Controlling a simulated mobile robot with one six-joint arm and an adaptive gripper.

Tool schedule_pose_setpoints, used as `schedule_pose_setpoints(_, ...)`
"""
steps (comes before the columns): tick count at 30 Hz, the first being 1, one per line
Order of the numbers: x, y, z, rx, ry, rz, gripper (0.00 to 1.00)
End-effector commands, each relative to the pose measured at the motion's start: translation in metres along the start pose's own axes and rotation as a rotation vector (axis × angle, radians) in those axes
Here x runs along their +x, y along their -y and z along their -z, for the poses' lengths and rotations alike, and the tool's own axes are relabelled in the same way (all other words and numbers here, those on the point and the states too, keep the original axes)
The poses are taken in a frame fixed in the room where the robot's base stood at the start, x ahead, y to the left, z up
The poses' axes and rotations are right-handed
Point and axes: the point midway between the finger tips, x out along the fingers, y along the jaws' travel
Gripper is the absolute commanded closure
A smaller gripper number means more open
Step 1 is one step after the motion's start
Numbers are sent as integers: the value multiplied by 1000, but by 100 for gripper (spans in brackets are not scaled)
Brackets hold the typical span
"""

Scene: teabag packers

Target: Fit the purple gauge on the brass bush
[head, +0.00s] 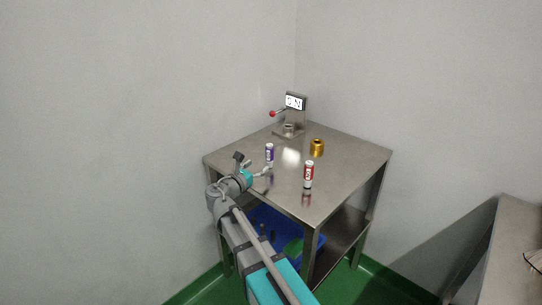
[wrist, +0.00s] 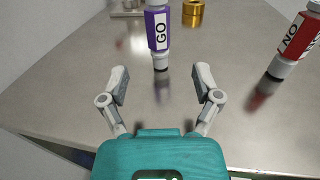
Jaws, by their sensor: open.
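The purple gauge (head: 269,154) stands upright on the steel table, left of the middle. In the wrist view the purple gauge (wrist: 158,35) is marked GO and stands straight ahead, its top cut off by the frame. The brass bush (head: 317,147) sits farther back and to the right on the table; in the wrist view the brass bush (wrist: 193,14) is partly visible behind the gauge. My gripper (wrist: 159,80) is open and empty, with its fingers on either side of a line toward the gauge and short of it. In the head view my gripper (head: 254,167) is at the table's left front edge.
A red gauge (head: 308,174), marked NO in the wrist view (wrist: 296,40), stands at the front right. A fixture with a sign and a red-knobbed lever (head: 288,129) is at the back corner. A blue crate (head: 262,222) sits below. The steel tabletop (head: 345,160) is clear at the right.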

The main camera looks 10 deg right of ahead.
Motion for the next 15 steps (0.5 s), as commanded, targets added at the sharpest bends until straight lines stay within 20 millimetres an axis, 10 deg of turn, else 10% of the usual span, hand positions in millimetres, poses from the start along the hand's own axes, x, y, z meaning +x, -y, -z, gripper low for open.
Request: schedule_pose_setpoints(15, 31, 0, 0, 0, 0, 0, 19)
